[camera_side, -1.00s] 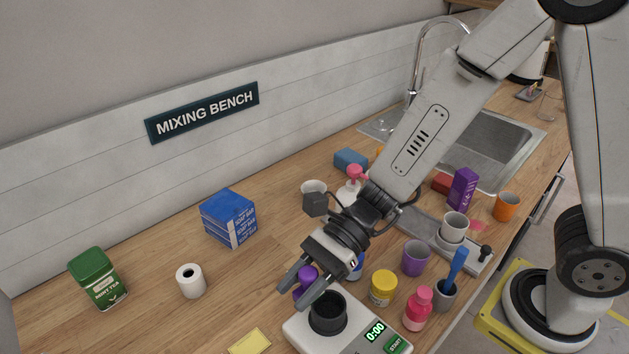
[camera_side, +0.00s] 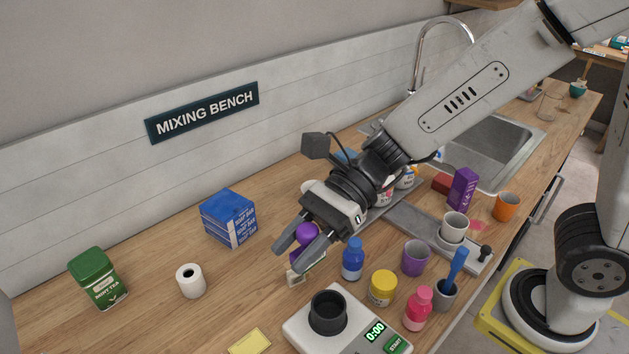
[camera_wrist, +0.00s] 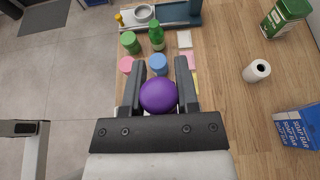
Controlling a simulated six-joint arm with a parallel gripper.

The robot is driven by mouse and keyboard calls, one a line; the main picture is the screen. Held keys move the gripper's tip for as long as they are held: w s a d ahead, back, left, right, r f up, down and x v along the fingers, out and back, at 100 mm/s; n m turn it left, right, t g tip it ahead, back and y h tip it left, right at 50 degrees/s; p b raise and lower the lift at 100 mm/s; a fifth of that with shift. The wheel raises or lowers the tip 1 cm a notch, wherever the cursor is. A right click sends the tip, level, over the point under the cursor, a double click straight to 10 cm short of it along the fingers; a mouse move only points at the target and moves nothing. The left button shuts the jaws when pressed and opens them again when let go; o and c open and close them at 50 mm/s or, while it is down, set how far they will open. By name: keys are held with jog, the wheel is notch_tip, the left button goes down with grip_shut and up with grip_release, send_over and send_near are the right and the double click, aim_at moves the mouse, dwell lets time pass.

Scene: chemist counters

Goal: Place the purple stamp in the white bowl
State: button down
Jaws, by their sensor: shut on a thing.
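The purple stamp (camera_side: 306,232) shows as a round purple knob between my gripper's fingers; it also shows in the wrist view (camera_wrist: 158,96). My gripper (camera_side: 303,250) is shut on it, pointing down and left, apparently above the counter. The stamp's underside is hidden. Another white vessel (camera_side: 454,224) stands stacked on the grey strip at the right.
The scale with a black cup (camera_side: 345,325), blue bottle (camera_side: 352,258), yellow jar (camera_side: 382,287) and pink bottle (camera_side: 418,306) stand near the front. Soap boxes (camera_side: 229,218), a paper roll (camera_side: 191,281) and a green tea tin (camera_side: 97,277) stand left. Counter between them is clear.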

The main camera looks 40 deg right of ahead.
jog(key=shift+r, duration=1.35)
jog(key=shift+s+d+f+n+g, duration=0.1)
jog(key=shift+d+f+n+g, duration=0.15)
jog(key=shift+f+n+g, duration=0.65)
jog(key=n+g, duration=0.1)
jog(key=d+f+n+g, duration=0.1)
jog(key=g, duration=0.1)
jog(key=shift+d+f+n+h, duration=0.1)
jog(key=shift+f+n+h, duration=0.1)
jog(key=shift+n+h, duration=0.15)
jog(key=w+d+f+n+g+h, duration=0.3)
jog(key=w+d+n+h, duration=0.1)
jog(key=d+n+h, duration=0.5)
jog(key=w+d+f+n+g+h, duration=0.3)
jog(key=w+d+n+h, duration=0.3)
jog(key=n+h, duration=0.55)
jog(key=w+d+r+n+t+h, duration=0.2)
jog(key=w+d+r+n+t, duration=0.2)
jog(key=w+d+n+t, duration=0.35)
jog(key=w+d+r+n+t+h, duration=0.3)
jog(key=w+d+r+n+t, duration=0.2)
jog(key=w+n+t, duration=0.4)
jog(key=shift+m+g, duration=0.35)
jog(key=shift+m, duration=0.1)
jog(key=shift+w+f, duration=0.15)
jog(key=shift+f, duration=3.3)
jog(key=shift+w+f, duration=0.15)
jog(key=shift+f, duration=3.35)
jog(key=shift+w+f, duration=0.15)
jog(key=shift+f, duration=3.3)
